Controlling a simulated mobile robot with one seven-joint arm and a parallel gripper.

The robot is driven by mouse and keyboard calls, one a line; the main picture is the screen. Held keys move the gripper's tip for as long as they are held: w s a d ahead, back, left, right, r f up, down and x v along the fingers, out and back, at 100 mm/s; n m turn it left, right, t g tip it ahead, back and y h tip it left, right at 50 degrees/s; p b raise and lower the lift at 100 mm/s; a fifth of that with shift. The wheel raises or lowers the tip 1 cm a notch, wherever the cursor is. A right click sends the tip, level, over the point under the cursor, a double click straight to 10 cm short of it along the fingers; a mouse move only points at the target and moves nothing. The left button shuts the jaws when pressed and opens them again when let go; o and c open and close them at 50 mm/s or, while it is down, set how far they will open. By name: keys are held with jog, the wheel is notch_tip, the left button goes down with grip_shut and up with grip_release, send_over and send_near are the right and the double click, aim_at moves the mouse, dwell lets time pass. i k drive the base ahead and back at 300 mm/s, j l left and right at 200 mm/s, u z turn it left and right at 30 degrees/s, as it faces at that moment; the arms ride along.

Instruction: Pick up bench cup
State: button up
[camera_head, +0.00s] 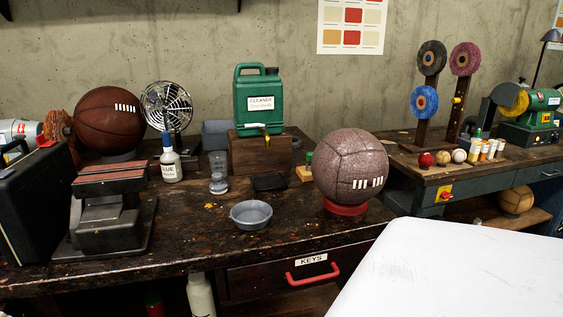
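Two cup-like things stand on the dark wooden workbench (185,240). One is a clear, narrow glass or plastic cup (218,173), upright left of the green cleaner canister, with its lower part darker. The other is a low, wide grey bowl-shaped cup (251,215), open side up, near the bench's front edge. I cannot tell which of them is the bench cup. Both stand free, with nothing gripping them. My gripper is not in view.
A pinkish ball (352,166) on a red ring stands right of the grey bowl. A glue bottle (171,160), a green canister (258,100) on a wooden block and a dark tray (270,182) stand behind. Bare bench lies around the bowl.

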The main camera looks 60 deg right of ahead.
aim_at(218, 160)
jog(key=z, duration=1.25)
jog(key=i+l+u, duration=0.2)
jog(key=u, duration=0.2)
jog(key=i+l+u, duration=0.15)
jog(key=l+u, duration=0.2)
jog(key=i, duration=1)
jog(key=j, duration=0.1)
